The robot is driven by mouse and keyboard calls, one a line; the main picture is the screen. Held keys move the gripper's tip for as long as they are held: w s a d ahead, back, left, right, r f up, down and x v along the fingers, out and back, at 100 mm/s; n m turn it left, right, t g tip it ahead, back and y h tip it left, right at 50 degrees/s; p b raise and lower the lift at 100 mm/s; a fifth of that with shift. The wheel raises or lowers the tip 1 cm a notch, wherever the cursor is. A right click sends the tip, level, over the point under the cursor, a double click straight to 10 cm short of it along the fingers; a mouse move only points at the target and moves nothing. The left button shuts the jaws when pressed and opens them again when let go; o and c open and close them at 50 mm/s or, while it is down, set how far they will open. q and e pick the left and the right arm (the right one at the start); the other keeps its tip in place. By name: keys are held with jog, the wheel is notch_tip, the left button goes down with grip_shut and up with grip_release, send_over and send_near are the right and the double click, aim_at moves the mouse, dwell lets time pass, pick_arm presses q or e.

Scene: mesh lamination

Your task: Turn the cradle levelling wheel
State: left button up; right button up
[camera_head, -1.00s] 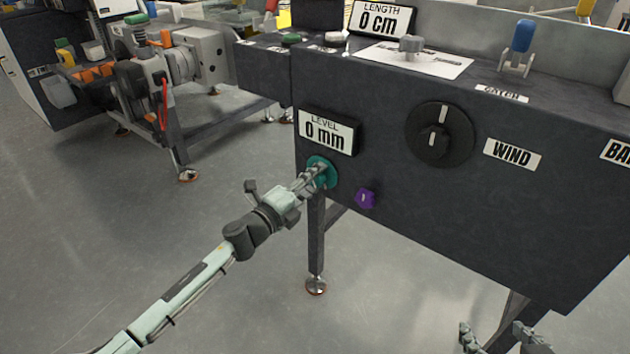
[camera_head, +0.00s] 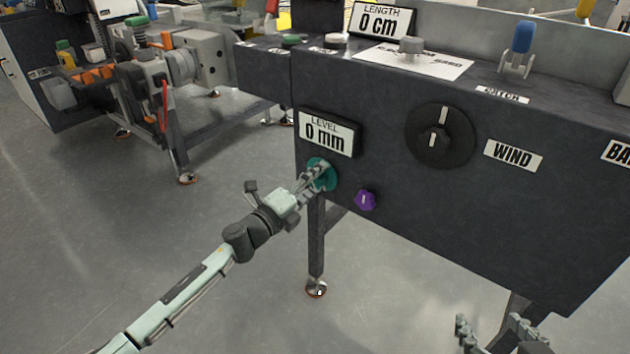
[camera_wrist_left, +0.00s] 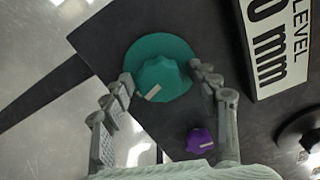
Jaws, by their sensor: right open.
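The teal levelling wheel (camera_head: 326,181) is on the front of the dark machine, below the LEVEL display (camera_head: 327,132), which reads 0 mm. In the left wrist view the wheel (camera_wrist_left: 163,78) has a round flange, a raised knob and a white mark at lower left. My left gripper (camera_head: 318,172) is at the wheel. In the left wrist view its two fingers (camera_wrist_left: 161,74) stand apart on either side of the knob, close to it; contact is unclear. My right gripper (camera_head: 490,328) is open and empty at the bottom edge of the head view.
A purple knob (camera_head: 366,200) sits just right of the wheel and below the display. A black WIND dial (camera_head: 439,136) is further right. A machine leg (camera_head: 316,240) stands below. Open floor lies to the left.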

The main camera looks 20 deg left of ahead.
pick_arm(q)
jog(key=shift+s, duration=0.1)
jog(key=v, duration=1.1)
jog(key=shift+s+a, duration=0.15)
jog(key=shift+s, duration=0.25)
